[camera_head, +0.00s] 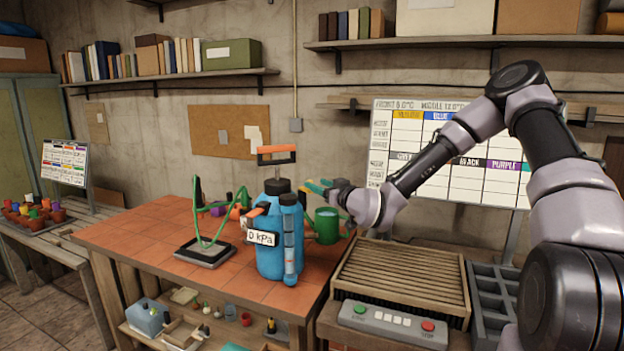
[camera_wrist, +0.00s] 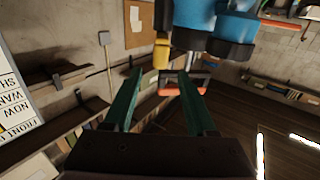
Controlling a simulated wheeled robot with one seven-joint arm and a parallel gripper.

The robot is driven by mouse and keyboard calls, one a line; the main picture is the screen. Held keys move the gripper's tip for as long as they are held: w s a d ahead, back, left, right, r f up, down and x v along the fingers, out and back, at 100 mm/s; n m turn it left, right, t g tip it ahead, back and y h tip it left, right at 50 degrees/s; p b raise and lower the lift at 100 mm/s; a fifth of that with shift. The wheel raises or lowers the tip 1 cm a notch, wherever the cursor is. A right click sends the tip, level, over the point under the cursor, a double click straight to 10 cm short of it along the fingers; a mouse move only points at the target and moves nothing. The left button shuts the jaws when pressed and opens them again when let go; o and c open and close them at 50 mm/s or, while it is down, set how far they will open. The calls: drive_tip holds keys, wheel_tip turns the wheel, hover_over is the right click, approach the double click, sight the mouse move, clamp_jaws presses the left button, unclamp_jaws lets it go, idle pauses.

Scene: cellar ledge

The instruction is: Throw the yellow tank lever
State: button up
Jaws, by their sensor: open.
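A blue pump tank (camera_head: 272,235) stands upright on the tiled bench, with a "0 kPa" label and an orange handle (camera_head: 276,149) on top. In the wrist view the tank (camera_wrist: 200,20) is at the top and its orange handle (camera_wrist: 185,90) is below it. The yellow lever (camera_wrist: 162,52) shows beside the tank there; I cannot make it out surely in the head view. My gripper (camera_head: 312,186) is just right of the tank's top. In the wrist view its two green fingers (camera_wrist: 161,80) are spread apart with nothing held, and the lever appears beyond them.
A green can (camera_head: 327,225) stands right behind the tank. A slatted box with a button panel (camera_head: 393,324) and a grey crate are at right. A chart board stands behind my arm.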

sight(304, 188)
drive_tip(key=x, duration=0.8)
drive_tip(key=shift+w, duration=0.1)
clamp_jaws()
